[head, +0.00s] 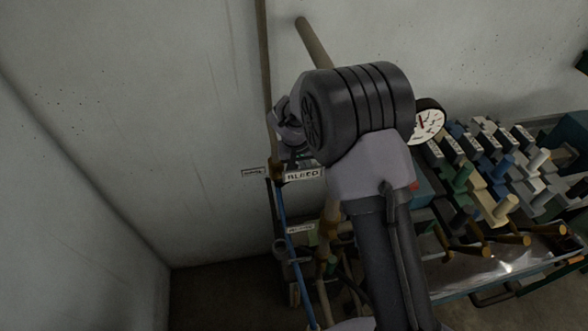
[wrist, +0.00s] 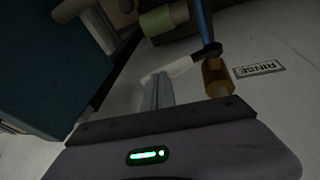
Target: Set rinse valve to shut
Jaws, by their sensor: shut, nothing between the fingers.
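The rinse valve has an amber-brown body (wrist: 217,78) beside the RINSE label (wrist: 259,69), which appears upside down in the wrist view. A pale lever (wrist: 184,67) extends left from near the dark joint above the body, close to the fingertips. My gripper (wrist: 158,80) is shut and empty. Its fingers overlap the lever's left end in the picture; I cannot tell whether they touch it. In the head view, a small brown fitting (head: 276,173) sits above a blue pipe.
A round gauge (head: 427,122) and a bank of coloured valve handles (head: 489,205) stand at the right. A blue pipe (wrist: 203,20) meets the valve, with a greenish cylinder (wrist: 163,20) nearby. The left wall is bare.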

